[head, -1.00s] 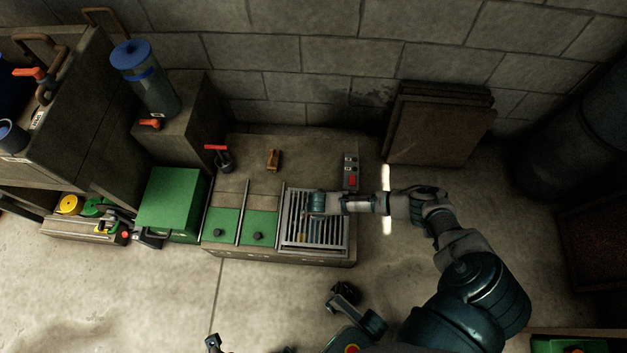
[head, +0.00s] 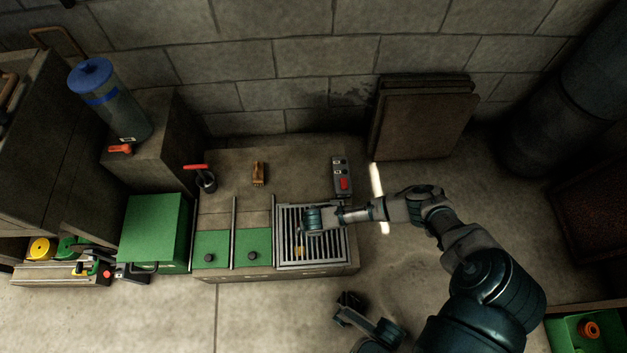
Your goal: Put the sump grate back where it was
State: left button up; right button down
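The sump grate (head: 330,252) is a grey slatted panel. It lies over the right end of the low bench (head: 290,165), beside two green panels, and looks flat; I cannot tell whether it is fully seated. My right gripper (head: 306,222) is over the grate's upper left part, its arm coming in from the right. Its fingertips are too small and hidden to show whether they are open or grip the bars. A small yellowish thing (head: 299,251) shows at the bars below it.
A grey control box with a red button (head: 342,178) stands just behind the grate. A red-handled valve (head: 204,178) and a brown brush-like block (head: 259,173) are farther left. A green box (head: 154,231) adjoins the bench. Brown boards (head: 425,122) lean on the wall.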

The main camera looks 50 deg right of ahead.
jog(key=shift+f, duration=0.2)
jog(key=shift+f, duration=0.25)
jog(key=c, duration=1.2)
grip_release()
jog(key=shift+d, duration=0.1)
jog(key=shift+o, duration=0.6)
jog(key=shift+r, duration=0.35)
notch_tip(320, 180, up, 11)
jog(key=s+a, duration=0.1)
jog(key=a, duration=0.1)
jog(key=shift+s, duration=0.25)
